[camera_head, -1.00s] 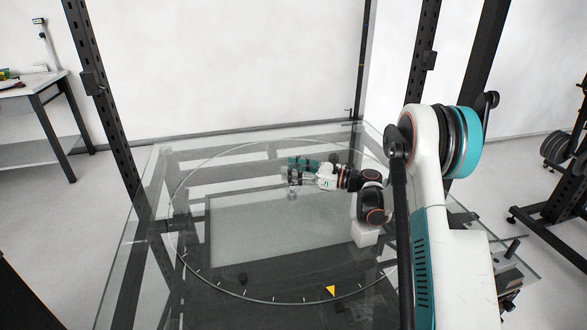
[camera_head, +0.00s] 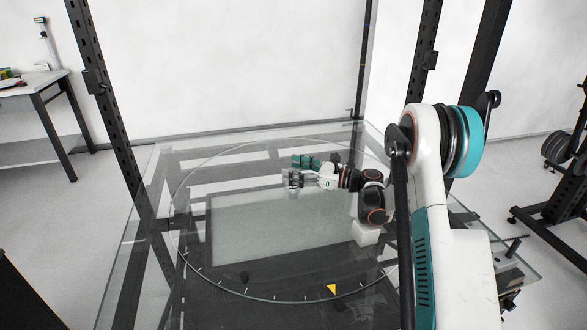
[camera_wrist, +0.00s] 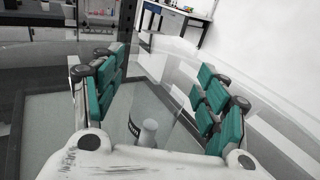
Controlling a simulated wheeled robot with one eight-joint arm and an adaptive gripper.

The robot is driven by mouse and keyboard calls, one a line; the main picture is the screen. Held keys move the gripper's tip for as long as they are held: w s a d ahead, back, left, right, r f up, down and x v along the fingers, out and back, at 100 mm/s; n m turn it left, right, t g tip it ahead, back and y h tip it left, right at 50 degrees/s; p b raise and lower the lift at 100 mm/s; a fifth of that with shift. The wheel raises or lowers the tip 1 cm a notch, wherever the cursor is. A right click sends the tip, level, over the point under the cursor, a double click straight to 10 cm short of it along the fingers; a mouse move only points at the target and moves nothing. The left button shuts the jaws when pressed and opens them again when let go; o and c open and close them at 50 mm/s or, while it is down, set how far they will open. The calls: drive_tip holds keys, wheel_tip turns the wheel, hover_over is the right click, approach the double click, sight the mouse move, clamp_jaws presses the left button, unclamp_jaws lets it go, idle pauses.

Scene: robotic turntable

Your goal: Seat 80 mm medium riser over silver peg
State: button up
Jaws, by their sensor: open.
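My gripper (camera_head: 298,172) reaches in from the right, low over the glass turntable (camera_head: 225,287). In the wrist view my gripper (camera_wrist: 162,72) is open, its green-padded fingers wide apart with nothing clasped between them. A pale grey, round-topped upright post (camera_wrist: 149,131), which looks like the silver peg, stands between the finger bases, low in the picture. A dark piece with light marks (camera_wrist: 134,128) is close beside it on the left. I cannot make out the riser for certain; faint clear curved edges show between the fingers.
Black perforated posts (camera_head: 104,90) rise around the glass table. A side table (camera_head: 40,85) stands at far left. The turntable's left half looks clear.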

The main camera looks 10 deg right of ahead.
drive_tip(key=shift+s+d+f, duration=0.25)
drive_tip(key=shift+s+f, duration=0.05)
drive_tip(key=shift+f, duration=0.2)
drive_tip(key=shift+s+d+f, duration=0.2)
drive_tip(key=shift+s+f, duration=0.05)
drive_tip(key=shift+f, duration=0.2)
drive_tip(key=v, duration=0.2)
drive_tip(key=r+v, duration=0.1)
drive_tip(key=v, duration=0.4)
drive_tip(key=shift+d+r, duration=0.2)
drive_tip(key=shift+r, duration=0.05)
drive_tip(key=shift+w+a+r, duration=0.1)
